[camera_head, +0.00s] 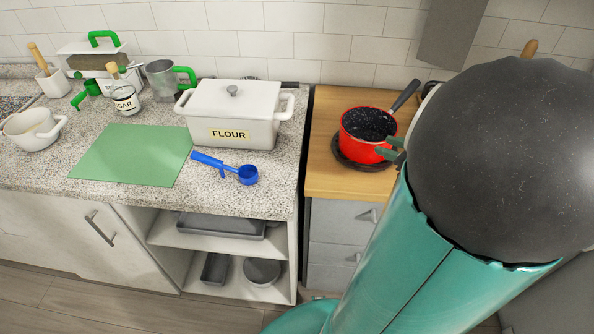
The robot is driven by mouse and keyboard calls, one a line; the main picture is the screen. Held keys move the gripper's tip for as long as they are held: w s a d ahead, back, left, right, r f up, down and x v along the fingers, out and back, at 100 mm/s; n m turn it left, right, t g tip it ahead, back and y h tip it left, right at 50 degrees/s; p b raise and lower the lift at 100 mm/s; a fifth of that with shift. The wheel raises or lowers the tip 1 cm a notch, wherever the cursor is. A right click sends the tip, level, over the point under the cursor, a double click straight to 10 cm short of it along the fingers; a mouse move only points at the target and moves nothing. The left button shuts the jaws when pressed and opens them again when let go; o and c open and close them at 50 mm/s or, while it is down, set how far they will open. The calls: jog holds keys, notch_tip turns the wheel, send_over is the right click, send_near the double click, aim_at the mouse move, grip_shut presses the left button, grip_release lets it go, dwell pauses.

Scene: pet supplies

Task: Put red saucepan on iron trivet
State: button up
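The red saucepan (359,150) has a speckled black inside and a black handle that points to the back right. It stands upright on the dark round iron trivet (343,160), whose edge shows around the pan's base. The trivet lies on the wooden counter. My gripper (384,147) is at the right side of the saucepan. Its two green fingers are apart, with a narrow gap between them. They overlap the pan's wall in the picture, and I cannot tell whether they touch it. My arm hides the counter to the right.
Left of the wooden counter (322,180), a granite counter (220,197) holds a white flour box (232,112), a blue scoop (246,174), a green mat (135,153) and a sugar jar (125,97). A wooden-handled item and a dark hood are behind my arm.

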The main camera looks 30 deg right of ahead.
jog(key=w+a+r+n+g+y, duration=0.1)
jog(key=w+a+n+g+y, duration=0.15)
jog(key=a+n, duration=0.6)
jog(key=w+a+n+g+y, duration=0.2)
jog(key=w+a+n+g, duration=0.3)
jog(key=a, duration=0.7)
jog(key=s+a+r+n+h, duration=0.2)
jog(key=a+n, duration=0.4)
jog(key=n, duration=0.3)
jog(key=s+a+r+n+h, duration=0.2)
jog(key=s+a+n, duration=0.2)
jog(key=n, duration=0.6)
jog(key=shift+s+a+r+h, duration=0.2)
jog(key=shift+s+a+h, duration=0.15)
jog(key=shift+a, duration=0.9)
jog(key=shift+d, duration=0.15)
